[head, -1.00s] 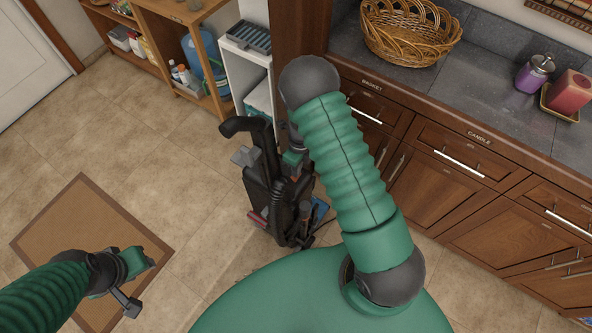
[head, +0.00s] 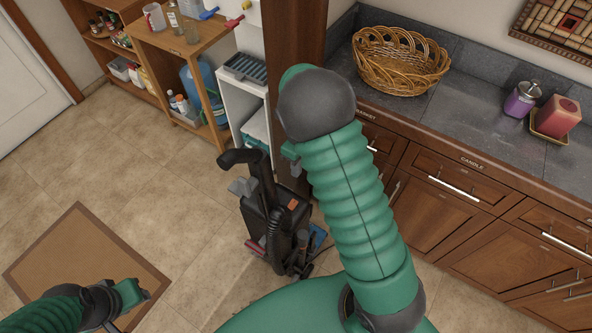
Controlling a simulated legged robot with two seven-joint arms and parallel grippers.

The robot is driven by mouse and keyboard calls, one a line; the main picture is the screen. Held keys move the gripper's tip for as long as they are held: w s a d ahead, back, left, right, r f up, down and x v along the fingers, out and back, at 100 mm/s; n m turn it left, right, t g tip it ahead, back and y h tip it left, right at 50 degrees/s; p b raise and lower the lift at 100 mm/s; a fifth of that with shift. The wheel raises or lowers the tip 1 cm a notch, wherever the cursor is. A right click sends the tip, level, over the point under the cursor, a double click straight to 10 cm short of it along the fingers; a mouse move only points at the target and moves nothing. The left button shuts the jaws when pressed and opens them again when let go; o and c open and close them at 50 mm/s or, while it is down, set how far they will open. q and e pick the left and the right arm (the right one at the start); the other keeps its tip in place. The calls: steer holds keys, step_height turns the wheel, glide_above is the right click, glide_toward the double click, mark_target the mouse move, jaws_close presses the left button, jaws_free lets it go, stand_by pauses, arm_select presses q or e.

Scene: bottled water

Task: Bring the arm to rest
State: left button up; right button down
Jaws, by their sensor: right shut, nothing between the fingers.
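My right arm (head: 350,190) is raised in front of me, green and ribbed, with a large dark joint (head: 316,104) at its far end. The part beyond that joint is mostly hidden behind it. Only small green bits show at its edges, so my right gripper can hardly be made out; it is shut and holds nothing. My left arm comes in at the lower left. Its gripper (head: 122,303) is partly cut off by the bottom edge, over the brown mat, and I cannot tell how its fingers stand.
A dark upright vacuum cleaner (head: 275,220) stands on the floor behind my right arm. The counter (head: 470,110) at right carries a wicker basket (head: 400,65) and a red candle (head: 557,116). Wooden shelves (head: 180,45) stand at the back. The tiled floor at left is open around the mat (head: 75,255).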

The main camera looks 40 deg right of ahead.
steer(key=s+a+r+n+t, duration=0.1)
steer(key=s+a+r+n, duration=0.2)
steer(key=n, duration=1.2)
steer(key=s+a+r+n+t+h, duration=0.1)
steer(key=s+a+n, duration=0.7)
steer(key=n, duration=0.8)
step_height(320, 180, up, 2)
steer(key=shift+s+r+n+t, duration=0.2)
steer(key=shift+n+t, duration=0.1)
steer(key=shift+t, duration=0.3)
